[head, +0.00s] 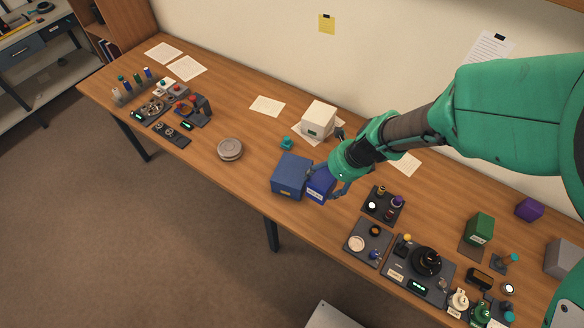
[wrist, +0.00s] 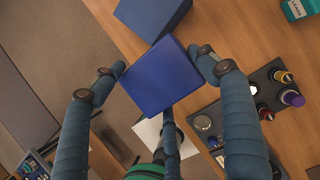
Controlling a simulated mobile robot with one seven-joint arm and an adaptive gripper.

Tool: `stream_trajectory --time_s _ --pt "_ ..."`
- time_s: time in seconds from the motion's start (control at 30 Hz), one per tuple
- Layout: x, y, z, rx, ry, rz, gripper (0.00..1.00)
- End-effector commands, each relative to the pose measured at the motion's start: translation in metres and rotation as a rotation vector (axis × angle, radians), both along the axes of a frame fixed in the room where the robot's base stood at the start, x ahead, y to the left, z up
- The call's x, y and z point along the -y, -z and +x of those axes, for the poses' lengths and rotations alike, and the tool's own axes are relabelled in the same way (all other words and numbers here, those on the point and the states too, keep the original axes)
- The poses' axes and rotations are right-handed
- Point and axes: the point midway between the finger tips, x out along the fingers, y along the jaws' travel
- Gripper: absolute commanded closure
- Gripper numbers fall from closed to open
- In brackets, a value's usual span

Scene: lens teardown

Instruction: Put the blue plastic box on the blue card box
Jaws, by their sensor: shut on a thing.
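The blue plastic box (head: 319,188), a bright blue block with a pale label, is between my gripper's fingers. It fills the middle of the wrist view (wrist: 160,82). My gripper (head: 329,181) is shut on it, with fingers on both sides (wrist: 160,72). The blue card box (head: 291,175), larger and duller blue, stands on the table just left of the held box in the head view. It shows at the top of the wrist view (wrist: 150,14), partly covered by the held box. I cannot tell whether the two touch or how high the held box is.
A white box (head: 319,119) and a small teal thing (head: 287,143) stand behind. Dark trays with small parts (head: 383,206) lie to the right. The table left of the card box has bare wood.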

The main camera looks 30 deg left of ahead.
Motion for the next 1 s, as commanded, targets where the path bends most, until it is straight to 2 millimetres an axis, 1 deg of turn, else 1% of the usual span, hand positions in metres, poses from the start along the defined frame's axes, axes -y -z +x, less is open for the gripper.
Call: stream_trajectory --time_s 0.03,0.2,0.3,0.4,0.8,1.0 --pt "-0.006 -0.004 -0.013 0.000 -0.006 -0.001 0.61" --pt "-0.018 -0.005 -0.044 0.001 -0.011 -0.003 0.61" --pt "-0.022 -0.006 -0.055 0.002 -0.011 -0.004 0.61" --pt "-0.024 -0.006 -0.061 0.002 -0.012 -0.005 0.61" --pt "-0.024 -0.005 -0.063 0.002 -0.011 -0.005 0.61" --pt "-0.030 -0.004 -0.058 0.002 -0.011 -0.005 0.61"
